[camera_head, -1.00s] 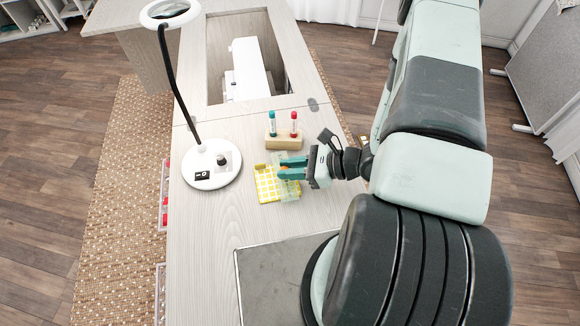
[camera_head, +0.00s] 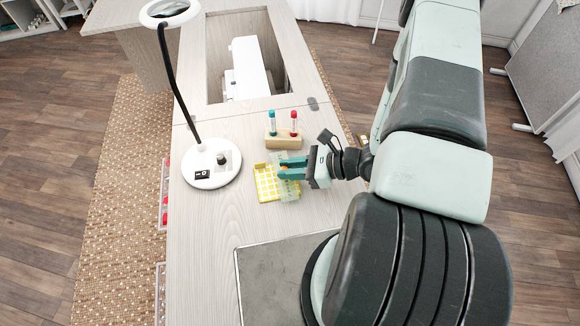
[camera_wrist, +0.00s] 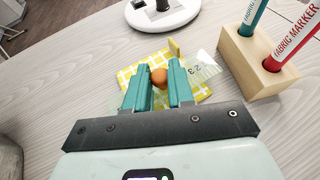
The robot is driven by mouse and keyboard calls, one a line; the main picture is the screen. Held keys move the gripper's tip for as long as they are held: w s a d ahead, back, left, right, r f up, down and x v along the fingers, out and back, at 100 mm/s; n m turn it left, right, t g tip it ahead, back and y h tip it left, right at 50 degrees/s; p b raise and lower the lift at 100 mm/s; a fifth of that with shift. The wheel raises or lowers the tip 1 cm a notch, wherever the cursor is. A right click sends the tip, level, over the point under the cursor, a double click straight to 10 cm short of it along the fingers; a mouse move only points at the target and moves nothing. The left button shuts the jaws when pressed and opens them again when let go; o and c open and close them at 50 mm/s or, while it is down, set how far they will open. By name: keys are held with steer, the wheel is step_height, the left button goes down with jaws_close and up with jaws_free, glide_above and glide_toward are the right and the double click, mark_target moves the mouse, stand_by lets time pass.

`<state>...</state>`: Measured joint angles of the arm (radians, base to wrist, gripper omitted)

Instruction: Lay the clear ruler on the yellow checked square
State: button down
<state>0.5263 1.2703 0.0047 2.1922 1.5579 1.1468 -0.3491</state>
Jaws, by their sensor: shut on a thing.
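My gripper (camera_head: 279,168) has teal fingers, shut on the orange knob (camera_wrist: 159,77) of the clear ruler. The clear ruler (camera_wrist: 204,66) is see-through with dark numerals; it also shows faintly in the head view (camera_head: 290,190). It lies over the yellow checked square (camera_head: 266,187), crossing its right part, with an end past the square's edge. The yellow checked square also shows in the wrist view (camera_wrist: 127,76), flat on the table under the fingers. I cannot tell whether the ruler touches it. The fingers hide the ruler's middle.
A wooden block (camera_head: 284,142) with a teal and a red fabric marker stands just behind the square. A magnifier lamp's white base (camera_head: 212,163) stands to the left. A grey mat (camera_head: 270,280) lies in front. A sewing machine (camera_head: 248,68) sits in the recess behind.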

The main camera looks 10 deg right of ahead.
steer(key=shift+f, duration=0.75)
stand_by(0.8)
steer(key=c, duration=0.9)
jaws_free()
steer(key=v, duration=1)
steer(key=shift+s+d+r, duration=0.15)
steer(key=shift+d+r, duration=0.05)
steer(key=shift+d, duration=0.15)
